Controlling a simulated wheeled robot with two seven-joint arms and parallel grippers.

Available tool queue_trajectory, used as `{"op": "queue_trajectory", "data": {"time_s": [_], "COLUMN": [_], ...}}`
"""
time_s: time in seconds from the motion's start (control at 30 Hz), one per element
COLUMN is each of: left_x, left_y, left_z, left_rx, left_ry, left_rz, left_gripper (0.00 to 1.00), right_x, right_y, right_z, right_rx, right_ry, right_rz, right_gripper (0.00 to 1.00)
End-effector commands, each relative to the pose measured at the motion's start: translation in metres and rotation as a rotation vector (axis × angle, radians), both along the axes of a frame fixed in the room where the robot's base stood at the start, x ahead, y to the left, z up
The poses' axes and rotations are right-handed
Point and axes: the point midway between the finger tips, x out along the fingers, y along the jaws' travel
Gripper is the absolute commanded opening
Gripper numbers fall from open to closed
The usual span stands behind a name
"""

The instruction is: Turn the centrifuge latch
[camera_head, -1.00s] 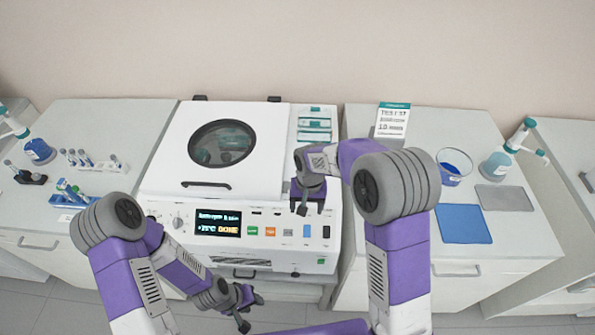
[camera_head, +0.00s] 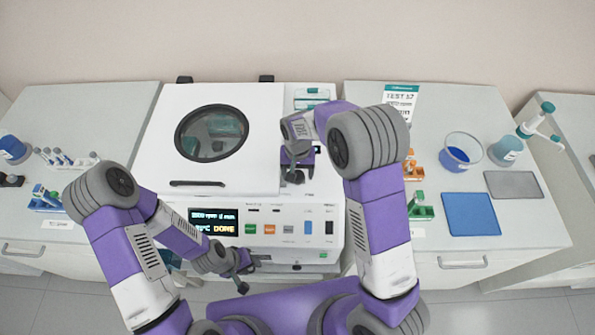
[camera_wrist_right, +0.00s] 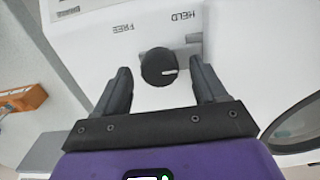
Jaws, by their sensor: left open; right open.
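The centrifuge (camera_head: 268,208) is a white machine with its lid (camera_head: 257,135) closed and a round window in it. Its display reads DONE. In the right wrist view the latch knob (camera_wrist_right: 159,67) is dark and round with a white mark pointing right, between the printed words FREE and HELD and nearer HELD. My right gripper (camera_wrist_right: 162,82) is open, with one finger on each side of the knob; I cannot tell whether they touch it. In the head view my right gripper (camera_head: 294,176) is over the right part of the centrifuge and hides the knob. My left gripper (camera_head: 246,274) is open and empty, low before the centrifuge front.
On the right bench stand an orange rack (camera_head: 411,167), a green rack (camera_head: 421,207), a beaker (camera_head: 459,154), a blue mat (camera_head: 470,214) and a grey mat (camera_head: 511,185). Tube racks (camera_head: 68,158) stand on the left bench. A sign (camera_head: 400,97) stands behind.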

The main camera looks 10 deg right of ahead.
Motion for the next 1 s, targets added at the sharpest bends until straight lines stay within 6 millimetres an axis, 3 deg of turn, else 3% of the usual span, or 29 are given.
{"op": "queue_trajectory", "data": {"time_s": [0.33,0.7,1.0], "left_x": [0.0003,0.0003,0.0002], "left_y": [0.0001,0.0000,0.0000], "left_z": [0.0000,-0.0001,-0.0013], "left_rx": [0.000,0.000,0.000], "left_ry": [-0.001,-0.001,-0.001], "left_rz": [0.000,0.000,0.000], "left_gripper": [0.40,0.40,0.40], "right_x": [-0.0002,-0.0002,0.0000], "right_y": [-0.0001,-0.0001,-0.0002], "right_z": [-0.0049,-0.0046,-0.0046], "right_rx": [0.000,0.000,0.000], "right_ry": [0.000,0.000,0.000], "right_rz": [0.000,0.000,0.043], "right_gripper": [0.70,0.15,0.15]}}
